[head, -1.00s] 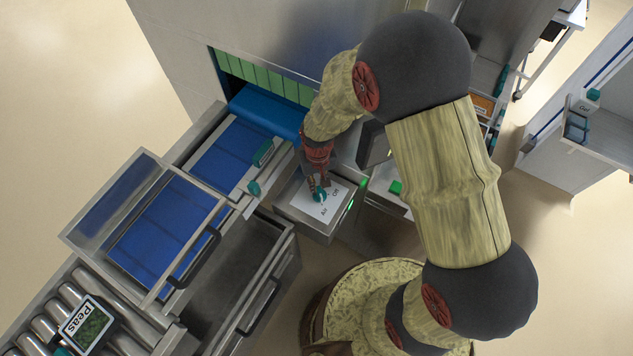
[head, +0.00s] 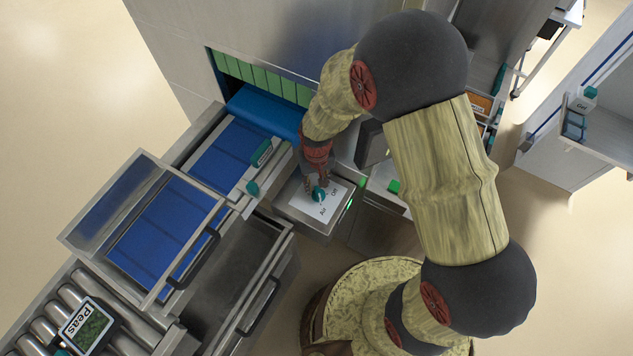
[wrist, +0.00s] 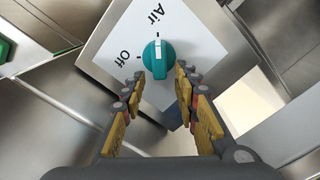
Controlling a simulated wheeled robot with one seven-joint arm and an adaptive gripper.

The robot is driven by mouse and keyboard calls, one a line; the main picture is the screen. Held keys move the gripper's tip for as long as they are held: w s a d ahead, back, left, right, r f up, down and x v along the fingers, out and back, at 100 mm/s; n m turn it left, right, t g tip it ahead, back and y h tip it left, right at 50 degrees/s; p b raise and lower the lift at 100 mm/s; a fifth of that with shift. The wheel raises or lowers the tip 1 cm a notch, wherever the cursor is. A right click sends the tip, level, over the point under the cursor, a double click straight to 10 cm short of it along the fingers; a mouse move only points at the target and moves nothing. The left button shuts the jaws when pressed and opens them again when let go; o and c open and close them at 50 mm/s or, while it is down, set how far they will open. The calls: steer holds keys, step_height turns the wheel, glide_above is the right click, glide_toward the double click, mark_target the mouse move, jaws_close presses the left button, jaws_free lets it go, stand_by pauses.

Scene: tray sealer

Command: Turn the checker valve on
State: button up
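The checker valve is a round teal knob (wrist: 158,60) on a white label plate (wrist: 187,28) marked "Air" and "Off". In the wrist view its pale pointer stripe lines up with the tick by "Air", not the tick by "Off". The knob also shows in the head view (head: 319,194) on top of a small metal box (head: 300,219). My gripper (wrist: 160,76) is open, one finger on each side of the knob. Small gaps seem to separate the fingertips from it; contact is hard to tell.
A conveyor with a blue belt (head: 222,151) and a clear-lidded frame lies left of the box. An open metal drawer (head: 240,262) is below it. A "Peas" pack (head: 88,325) sits on rollers at lower left. A green button (head: 394,186) is to the right.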

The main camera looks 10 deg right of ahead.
step_height(320, 180, up, 12)
stand_by(0.7)
stand_by(0.5)
